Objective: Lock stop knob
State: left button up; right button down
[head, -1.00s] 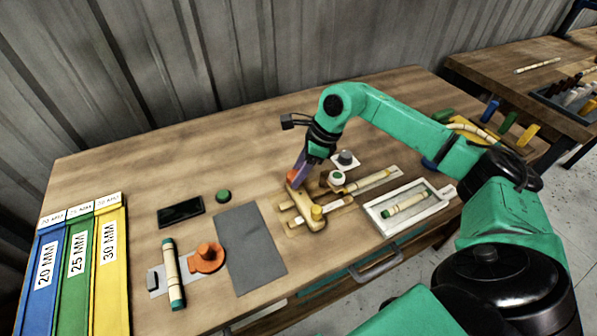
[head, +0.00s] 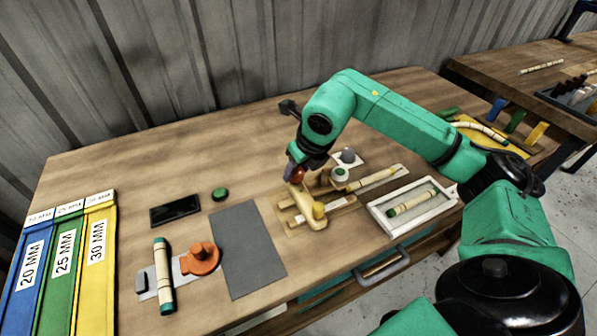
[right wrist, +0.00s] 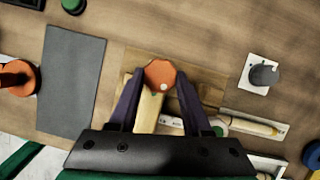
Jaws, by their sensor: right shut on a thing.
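The stop knob is an orange-red knob (head: 296,175) at the back end of the pale wooden arm (head: 307,203) of the bending jig. In the right wrist view the knob (right wrist: 160,74) shows as a faceted orange disc with a small pale dot near its lower edge. My right gripper (right wrist: 160,78) is shut on it, one dark purple finger on each side. In the head view my right gripper (head: 298,170) stands over the knob and its wrist hides most of the fingers. My left gripper is not in view.
A yellow knob (head: 319,209) sits on the jig's front end. A white-and-green button (head: 340,174) and a grey knob (head: 348,156) stand close to the right. A white tray (head: 374,217) holds a rattan piece. A grey mat (head: 247,250) lies left.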

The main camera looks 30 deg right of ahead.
jog(key=m, duration=0.1)
jog(key=m+h+b, duration=0.1)
jog(key=m, duration=0.1)
jog(key=shift+w+a+m, duration=0.1)
jog(key=shift+a+m, duration=0.05)
jog(key=shift+m, duration=0.15)
jog(key=shift+a+r+m+h, duration=0.1)
jog(key=shift+m+h, duration=0.7)
jog(key=shift+m, duration=0.6)
jog(key=shift+c, duration=1.7)
grip_release()
jog(key=shift+g, duration=0.3)
jog(key=p+v, duration=0.3)
jog(key=v, duration=1.1)
jog(key=shift+r, duration=0.2)
